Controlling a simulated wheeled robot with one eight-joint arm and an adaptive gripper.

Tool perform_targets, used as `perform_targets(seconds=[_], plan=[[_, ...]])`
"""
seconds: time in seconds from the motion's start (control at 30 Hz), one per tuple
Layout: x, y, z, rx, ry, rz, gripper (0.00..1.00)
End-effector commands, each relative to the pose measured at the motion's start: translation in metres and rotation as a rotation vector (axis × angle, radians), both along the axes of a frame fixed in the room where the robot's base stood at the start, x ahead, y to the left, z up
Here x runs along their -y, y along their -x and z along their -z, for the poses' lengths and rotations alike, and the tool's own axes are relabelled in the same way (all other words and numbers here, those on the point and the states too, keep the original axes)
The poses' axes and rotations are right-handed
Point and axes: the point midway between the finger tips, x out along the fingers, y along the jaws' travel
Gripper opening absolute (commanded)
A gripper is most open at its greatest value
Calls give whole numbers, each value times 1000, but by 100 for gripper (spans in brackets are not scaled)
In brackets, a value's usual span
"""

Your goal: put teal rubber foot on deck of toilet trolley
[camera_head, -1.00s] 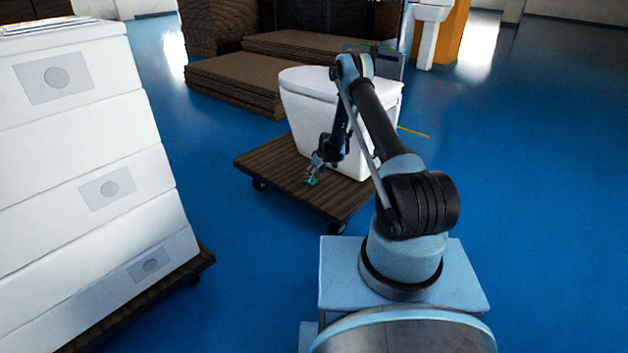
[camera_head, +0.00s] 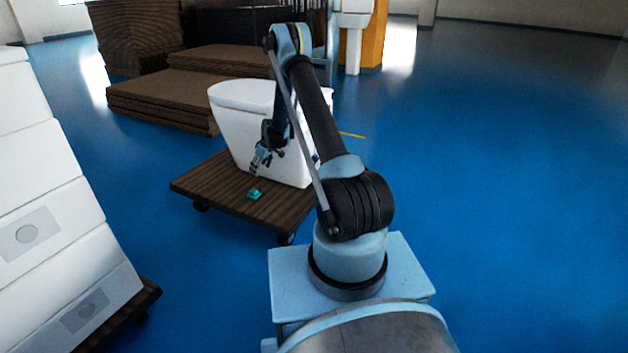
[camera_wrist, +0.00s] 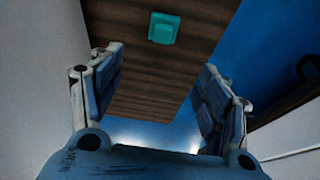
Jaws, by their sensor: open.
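The teal rubber foot (camera_head: 254,194) lies on the brown wooden deck of the toilet trolley (camera_head: 196,182), in front of the white toilet (camera_head: 243,125). In the wrist view the foot (camera_wrist: 164,28) rests on the deck (camera_wrist: 150,85), beyond the fingertips. My gripper (camera_head: 258,170) is just above the foot and apart from it. In the wrist view my gripper (camera_wrist: 160,75) is open, with its fingers wide apart and nothing between them.
A stack of white boxes (camera_head: 45,200) stands on another trolley at the left. Brown flat stacks (camera_head: 165,98) lie behind the toilet. The blue floor (camera_head: 500,180) is clear at the right.

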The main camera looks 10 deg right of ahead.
Motion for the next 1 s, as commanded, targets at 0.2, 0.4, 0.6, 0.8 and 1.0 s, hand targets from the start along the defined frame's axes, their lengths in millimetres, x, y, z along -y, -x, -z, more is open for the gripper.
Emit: perform_targets(seconds=[0.2,0.4,0.6,0.8,1.0], plan=[[20,21,-76,-19,8,65,70],[38,48,-138,-35,15,125,70],[57,83,-193,-50,23,184,70],[75,124,-242,-66,29,244,70],[94,170,-282,-79,37,305,70]])
